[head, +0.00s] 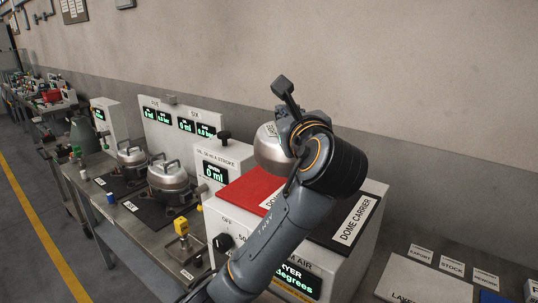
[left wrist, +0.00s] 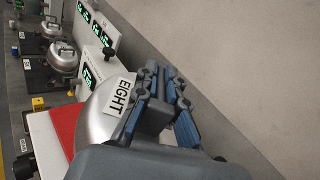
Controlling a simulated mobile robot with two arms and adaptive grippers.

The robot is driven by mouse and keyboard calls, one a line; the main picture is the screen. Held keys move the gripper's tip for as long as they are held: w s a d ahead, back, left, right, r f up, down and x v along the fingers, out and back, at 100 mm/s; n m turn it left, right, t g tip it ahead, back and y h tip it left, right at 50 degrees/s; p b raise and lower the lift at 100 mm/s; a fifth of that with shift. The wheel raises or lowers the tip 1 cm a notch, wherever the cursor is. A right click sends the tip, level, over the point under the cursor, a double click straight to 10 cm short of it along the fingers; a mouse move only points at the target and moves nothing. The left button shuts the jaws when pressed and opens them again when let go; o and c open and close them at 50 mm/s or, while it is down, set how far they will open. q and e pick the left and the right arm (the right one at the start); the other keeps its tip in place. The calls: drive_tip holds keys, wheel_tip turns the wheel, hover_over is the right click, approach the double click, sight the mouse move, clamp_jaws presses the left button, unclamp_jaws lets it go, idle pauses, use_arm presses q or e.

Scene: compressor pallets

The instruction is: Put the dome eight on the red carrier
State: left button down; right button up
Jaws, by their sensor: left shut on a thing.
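Dome eight (head: 268,153) is a silvery metal dome; its EIGHT label reads clearly in the left wrist view, where the dome (left wrist: 92,132) shows beside the fingers. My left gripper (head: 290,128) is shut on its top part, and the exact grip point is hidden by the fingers. The red carrier (head: 243,188) is a flat red mat on top of the white cabinet, its label partly covered by my arm. The dome is over or just behind the far right part of the red mat. I cannot tell whether it touches it. My right gripper is not in view.
A black mat labelled DOME CARRIER (head: 357,216) lies right of the red one. Two lidded metal pots (head: 170,182) stand on the bench to the left, with a yellow block (head: 181,227) in front. A grey wall rises behind. Labelled plates lie at lower right.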

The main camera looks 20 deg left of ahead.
use_arm(q)
drive_tip(key=w+a, duration=0.1)
drive_tip(key=w+a+f, duration=0.1)
drive_tip(key=w+p, duration=0.1)
drive_tip(key=shift+w+a+f, duration=0.2)
drive_tip(key=shift+a+f, duration=0.05)
drive_tip(key=shift+a, duration=0.15)
drive_tip(key=w+a+f+p, duration=0.2)
drive_tip(key=w+a+f, duration=0.1)
drive_tip(key=f, duration=0.6)
drive_tip(key=shift+w+a+f, duration=0.15)
drive_tip(key=shift+w+a, duration=0.05)
drive_tip(key=shift+w, duration=0.55)
drive_tip(key=c, duration=1.9)
unclamp_jaws()
drive_tip(key=shift+f, duration=0.25)
drive_tip(key=o, duration=0.5)
drive_tip(key=shift+s, duration=0.1)
drive_tip(key=shift+c, duration=0.2)
